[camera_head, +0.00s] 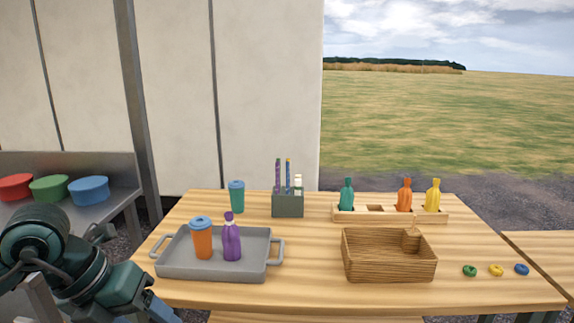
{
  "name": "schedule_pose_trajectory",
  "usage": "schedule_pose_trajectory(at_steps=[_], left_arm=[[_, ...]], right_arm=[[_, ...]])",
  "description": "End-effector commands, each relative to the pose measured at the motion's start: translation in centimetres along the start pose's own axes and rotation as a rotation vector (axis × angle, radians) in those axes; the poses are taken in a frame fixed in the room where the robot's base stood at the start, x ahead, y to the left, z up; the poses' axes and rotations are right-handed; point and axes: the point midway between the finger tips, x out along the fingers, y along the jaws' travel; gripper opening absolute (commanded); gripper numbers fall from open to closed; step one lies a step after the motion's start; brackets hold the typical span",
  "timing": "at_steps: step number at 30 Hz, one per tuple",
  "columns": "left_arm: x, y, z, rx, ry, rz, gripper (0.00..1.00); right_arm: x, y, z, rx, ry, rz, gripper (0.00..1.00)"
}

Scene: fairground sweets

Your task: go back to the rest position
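My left arm (115,288) is at the lower left, in front of the table's left corner. My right arm and gripper are out of view. The grey tray (180,262) with two handles is on the wooden table (310,290). An orange cup with a blue lid (202,240) and a purple bottle (232,240) stand upright on it. No gripper is seen touching any object.
A wicker basket (388,265), a teal cup (237,197), a dark box with sticks (288,205) and a wooden rack (375,216) with teal, orange and yellow bottles stand on the table. Small rings (496,270) lie right. Coloured tubs (50,188) sit on a grey bench left.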

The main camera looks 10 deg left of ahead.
Motion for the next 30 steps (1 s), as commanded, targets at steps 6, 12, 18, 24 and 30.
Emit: schedule_pose_trajectory(at_steps=[6, 12, 18, 24, 30], left_arm=[[2.3, -11.6, -4.2, -0.099, 0.247, -0.777, 0.63], [0.9, -15.2, -0.6, -0.675, 0.188, -1.428, 0.63], [9.1, -7.8, 1.4, -1.601, -0.047, -1.505, 0.63], [18.8, -2.5, -6.0, -2.233, -0.132, -1.141, 0.63], [22.6, -1.7, -11.6, -2.471, -0.107, -0.892, 0.63]], right_arm=[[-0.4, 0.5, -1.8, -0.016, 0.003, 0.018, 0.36], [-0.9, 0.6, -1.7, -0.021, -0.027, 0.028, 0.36], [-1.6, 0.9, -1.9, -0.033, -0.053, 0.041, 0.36], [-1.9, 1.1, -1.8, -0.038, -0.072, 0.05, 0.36], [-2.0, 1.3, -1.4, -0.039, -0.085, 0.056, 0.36]])
